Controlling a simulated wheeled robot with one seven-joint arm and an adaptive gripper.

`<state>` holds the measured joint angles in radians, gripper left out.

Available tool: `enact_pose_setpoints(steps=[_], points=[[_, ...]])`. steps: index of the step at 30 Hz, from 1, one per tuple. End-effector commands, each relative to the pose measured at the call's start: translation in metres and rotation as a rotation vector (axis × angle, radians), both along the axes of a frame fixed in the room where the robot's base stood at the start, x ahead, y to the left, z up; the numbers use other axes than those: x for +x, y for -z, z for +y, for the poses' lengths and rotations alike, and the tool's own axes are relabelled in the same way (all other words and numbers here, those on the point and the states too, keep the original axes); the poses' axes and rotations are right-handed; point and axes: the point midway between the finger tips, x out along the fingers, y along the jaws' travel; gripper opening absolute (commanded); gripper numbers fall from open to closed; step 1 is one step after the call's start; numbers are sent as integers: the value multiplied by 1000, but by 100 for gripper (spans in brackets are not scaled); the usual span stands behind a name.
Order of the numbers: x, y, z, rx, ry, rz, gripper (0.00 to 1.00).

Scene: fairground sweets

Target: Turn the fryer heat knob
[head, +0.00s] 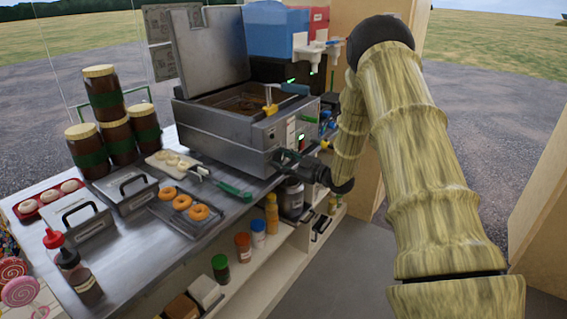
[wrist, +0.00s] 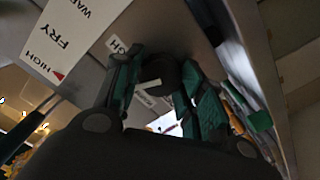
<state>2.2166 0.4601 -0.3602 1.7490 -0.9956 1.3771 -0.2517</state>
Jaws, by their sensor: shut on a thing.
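The steel fryer (head: 222,135) stands on the counter with its lid raised, and its control panel faces my arm. My gripper (head: 283,158) is at the lower part of that panel. In the wrist view, the dark round heat knob (wrist: 160,72) sits between the green-padded fingers of my gripper (wrist: 158,88), which are shut on it. A white pointer mark shows on the knob. A white label beside it (wrist: 78,25) reads "FRY", "HIGH" and part of another word. In the head view, the knob is hidden by my gripper.
A green-handled tool (head: 235,190) lies near the counter edge below my gripper. A tray of doughnuts (head: 182,203) and stacked jars (head: 105,120) stand to the left. Bottles (head: 272,212) fill the shelf below. A wooden post (head: 362,190) stands right of the counter.

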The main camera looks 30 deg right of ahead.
Motion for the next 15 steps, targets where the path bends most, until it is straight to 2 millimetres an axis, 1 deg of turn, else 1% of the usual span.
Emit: enact_pose_setpoints(steps=[10, 11, 12, 14, 15], points=[[0, 0, -1, -3, 2, -1, 16], [0, 0, -1, -3, 2, -1, 43], [0, 0, -1, -3, 2, -1, 51], [0, 0, -1, -2, 1, -1, 62], [0, 0, -1, -2, 1, -1, 62]])
